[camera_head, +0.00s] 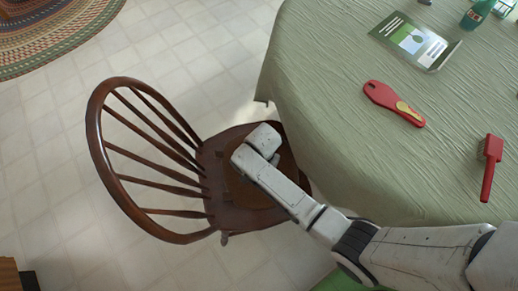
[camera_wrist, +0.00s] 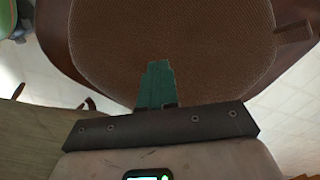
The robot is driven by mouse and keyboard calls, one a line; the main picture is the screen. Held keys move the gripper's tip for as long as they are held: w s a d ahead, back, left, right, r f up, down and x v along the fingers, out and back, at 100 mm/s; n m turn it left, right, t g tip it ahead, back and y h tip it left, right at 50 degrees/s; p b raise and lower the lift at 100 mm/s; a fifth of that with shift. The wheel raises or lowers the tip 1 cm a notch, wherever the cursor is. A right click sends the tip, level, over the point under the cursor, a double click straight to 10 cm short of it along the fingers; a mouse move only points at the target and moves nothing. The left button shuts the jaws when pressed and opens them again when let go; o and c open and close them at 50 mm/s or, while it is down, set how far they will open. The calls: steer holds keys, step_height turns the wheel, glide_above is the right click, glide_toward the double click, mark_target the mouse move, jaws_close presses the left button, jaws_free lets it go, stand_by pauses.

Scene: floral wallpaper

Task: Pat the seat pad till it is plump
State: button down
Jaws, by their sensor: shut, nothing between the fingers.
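The seat pad (camera_wrist: 190,40) is a brown, woven, rounded cushion lying on the dark wooden chair's seat. In the head view, part of the pad (camera_head: 241,187) shows beside my arm, which covers much of it. The wooden chair (camera_head: 94,135) stands upright with its spindled back to the left and its seat by the table. My gripper (camera_wrist: 157,84) has its teal fingers shut together with nothing between them, over the pad near its edge. I cannot tell whether the fingertips touch the pad. In the head view, my wrist hides the fingers.
A table with a pale green cloth (camera_head: 320,90) stands right of the chair, close to my arm. On it lie a red-handled tool (camera_head: 395,103), a red brush-like item (camera_head: 490,165) and a leaflet (camera_head: 413,40). Tiled floor (camera_head: 50,180) is open left; a braided rug (camera_head: 45,30) lies beyond.

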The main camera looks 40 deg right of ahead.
steer(key=shift+f, duration=0.1)
stand_by(0.3)
steer(key=shift+f+b, duration=1.4)
steer(key=shift+f, duration=0.5)
steer(key=shift+r, duration=0.1)
step_height(320, 180, up, 4)
steer(key=p, duration=0.4)
steer(key=shift+f, duration=0.25)
steer(key=shift+f, duration=0.15)
steer(key=shift+f+b, duration=1.35)
steer(key=shift+f, duration=0.3)
